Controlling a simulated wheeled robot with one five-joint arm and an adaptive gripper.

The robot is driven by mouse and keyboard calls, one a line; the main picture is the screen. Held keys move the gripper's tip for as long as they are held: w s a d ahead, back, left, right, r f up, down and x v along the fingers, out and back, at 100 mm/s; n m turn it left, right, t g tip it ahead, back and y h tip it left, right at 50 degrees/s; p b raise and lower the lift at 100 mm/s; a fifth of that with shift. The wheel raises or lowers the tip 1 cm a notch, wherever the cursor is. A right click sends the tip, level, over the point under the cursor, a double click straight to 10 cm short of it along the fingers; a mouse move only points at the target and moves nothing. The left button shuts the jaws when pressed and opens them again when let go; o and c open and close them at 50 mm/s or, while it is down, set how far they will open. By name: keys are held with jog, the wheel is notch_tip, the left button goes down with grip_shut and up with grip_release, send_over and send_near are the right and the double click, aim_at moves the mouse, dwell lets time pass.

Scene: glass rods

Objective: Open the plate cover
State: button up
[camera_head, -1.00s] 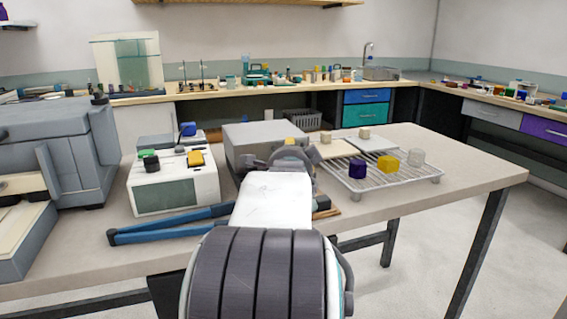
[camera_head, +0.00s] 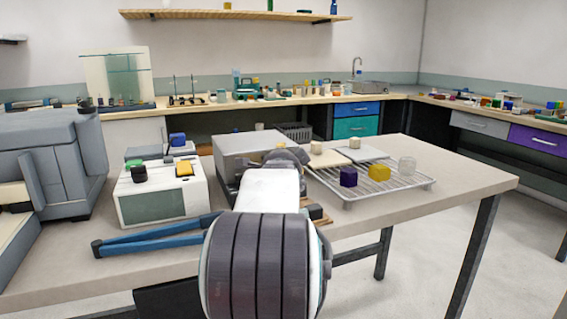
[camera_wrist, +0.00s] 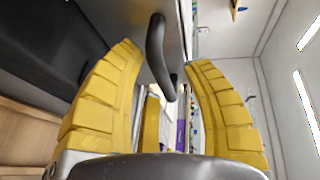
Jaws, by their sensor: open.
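A grey metal box (camera_head: 250,144) stands on the table behind my arm; it is likely the piece with the plate cover. In the wrist view, a grey panel (camera_wrist: 120,14) carries a dark curved handle (camera_wrist: 157,52). My gripper (camera_wrist: 162,58) has yellow fingers spread wide, with the handle between them and a gap on both sides. Nothing is gripped. In the head view my arm hides the fingers and the front of the box.
A white device (camera_head: 160,195) with green, black and yellow tops stands left of the box. Blue tongs (camera_head: 155,237) lie in front. A wire rack (camera_head: 385,182) holds purple, yellow and clear pieces at right. A large grey machine (camera_head: 60,150) fills the left. The right table end is clear.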

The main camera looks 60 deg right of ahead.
jog(key=shift+c, duration=0.2)
grip_shut()
jog(key=shift+r, duration=0.2)
